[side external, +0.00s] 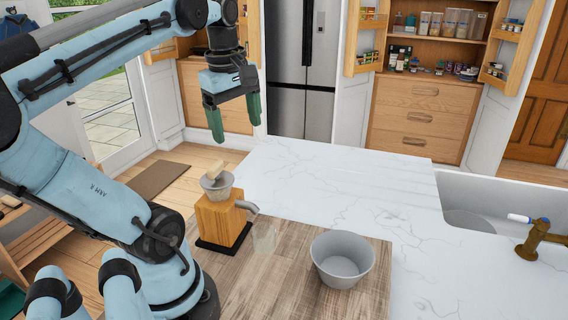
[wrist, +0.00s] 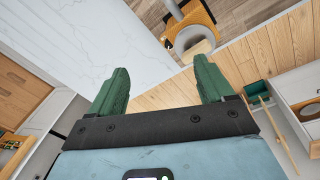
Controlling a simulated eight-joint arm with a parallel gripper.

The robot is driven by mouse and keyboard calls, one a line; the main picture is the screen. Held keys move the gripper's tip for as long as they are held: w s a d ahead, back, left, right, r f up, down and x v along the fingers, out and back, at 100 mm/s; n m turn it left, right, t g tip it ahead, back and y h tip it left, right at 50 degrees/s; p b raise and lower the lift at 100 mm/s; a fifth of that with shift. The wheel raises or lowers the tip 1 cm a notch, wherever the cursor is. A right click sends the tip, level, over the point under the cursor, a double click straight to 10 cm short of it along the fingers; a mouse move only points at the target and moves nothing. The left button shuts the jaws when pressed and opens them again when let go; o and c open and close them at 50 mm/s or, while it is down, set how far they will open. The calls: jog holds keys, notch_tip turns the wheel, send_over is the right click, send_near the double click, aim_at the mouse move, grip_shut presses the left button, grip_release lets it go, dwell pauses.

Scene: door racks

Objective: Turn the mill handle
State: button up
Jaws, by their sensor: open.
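The mill (side external: 222,220) has a wooden block body on a black base, a grey bowl-shaped top and a grey spout on its right. It stands upright on the wood-grain board. Its handle (side external: 214,170), with a pale knob, sits on top. My gripper (side external: 236,128) has two green fingers pointing down, apart and empty. It is above the mill and apart from it. In the wrist view, the open fingers (wrist: 160,68) have nothing between them. Part of the mill (wrist: 200,14) shows at the top edge there; I cannot clearly make out the handle.
A clear cup (side external: 264,237) stands under the spout. A grey bowl (side external: 343,258) stands on the board (side external: 288,284) to the right. The white marble counter (side external: 330,182) behind is bare. A sink (side external: 480,192) with a brass tap (side external: 535,240) is at the right.

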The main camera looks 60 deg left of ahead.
aim_at(215, 164)
jog(key=s+a+r+n+g+h, duration=0.1)
jog(key=s+r+n, duration=0.3)
jog(key=s+n, duration=0.15)
jog(key=shift+n, duration=0.25)
jog(key=f, duration=1.2)
jog(key=shift+w+a+f, duration=0.15)
jog(key=shift+w, duration=0.2)
jog(key=c, duration=1)
jog(key=shift+c, duration=0.2)
jog(key=shift+m, duration=0.4)
